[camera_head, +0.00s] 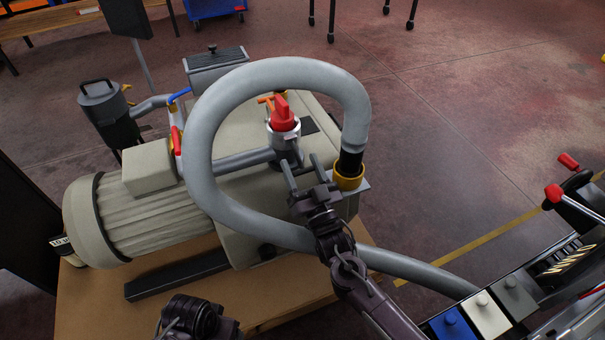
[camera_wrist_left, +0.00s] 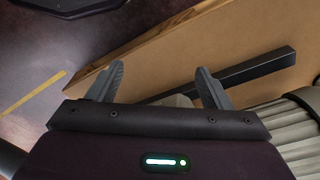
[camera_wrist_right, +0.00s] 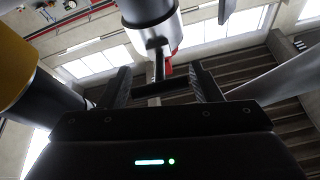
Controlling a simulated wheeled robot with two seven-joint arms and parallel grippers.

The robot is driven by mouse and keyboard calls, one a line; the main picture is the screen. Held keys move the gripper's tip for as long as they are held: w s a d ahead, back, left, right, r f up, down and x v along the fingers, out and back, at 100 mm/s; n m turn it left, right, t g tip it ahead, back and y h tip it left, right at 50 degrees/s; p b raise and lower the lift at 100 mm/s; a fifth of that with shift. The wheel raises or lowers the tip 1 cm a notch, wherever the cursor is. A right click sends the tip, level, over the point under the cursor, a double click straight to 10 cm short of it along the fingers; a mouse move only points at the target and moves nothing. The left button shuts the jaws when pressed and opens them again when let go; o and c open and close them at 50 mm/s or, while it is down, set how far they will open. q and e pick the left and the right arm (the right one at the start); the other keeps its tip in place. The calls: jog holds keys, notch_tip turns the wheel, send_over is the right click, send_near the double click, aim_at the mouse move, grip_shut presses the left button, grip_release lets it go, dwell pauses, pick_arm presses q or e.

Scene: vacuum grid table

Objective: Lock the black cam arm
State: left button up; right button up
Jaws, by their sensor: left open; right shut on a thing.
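My right gripper (camera_head: 303,163) is at the pump, just below the silver coupling (camera_head: 287,148) under the red valve handle (camera_head: 282,113). In the right wrist view, its fingers (camera_wrist_right: 162,80) stand apart on either side of a dark bar (camera_wrist_right: 160,88), which spans between them and touches both. This bar seems to be the black cam arm, joined by a short stem to the coupling above (camera_wrist_right: 155,38). The cam arm is not clearly visible in the head view. My left gripper (camera_wrist_left: 160,80) is open and empty, low by the wooden pallet (camera_wrist_left: 160,62).
A thick grey hose (camera_head: 203,125) loops around my right gripper and ends in a black cuff with a yellow fitting (camera_head: 349,178). The beige pump motor (camera_head: 140,215) lies left. A panel with blue, white and grey blocks (camera_head: 488,316) is at lower right. Open floor lies behind.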

jog(key=shift+f+b, duration=0.3)
jog(key=shift+f, duration=0.05)
jog(key=t+b, duration=0.1)
jog(key=b, duration=0.1)
jog(key=f+t+b, duration=0.1)
jog(key=b, duration=0.2)
jog(key=shift+w+y+b, duration=0.3)
jog(key=shift+b, duration=0.35)
pick_arm(q)
jog(key=w+d+r+m+t+h, duration=0.1)
jog(key=w+d+t+h, duration=0.2)
jog(key=d, duration=0.5)
jog(key=shift+w+d+m+t, duration=0.15)
jog(key=shift+m+t, duration=0.15)
jog(key=shift+t, duration=0.6)
pick_arm(e)
jog(key=shift+r, duration=0.1)
pick_arm(q)
jog(key=shift+r, duration=0.1)
jog(key=shift+c, duration=0.4)
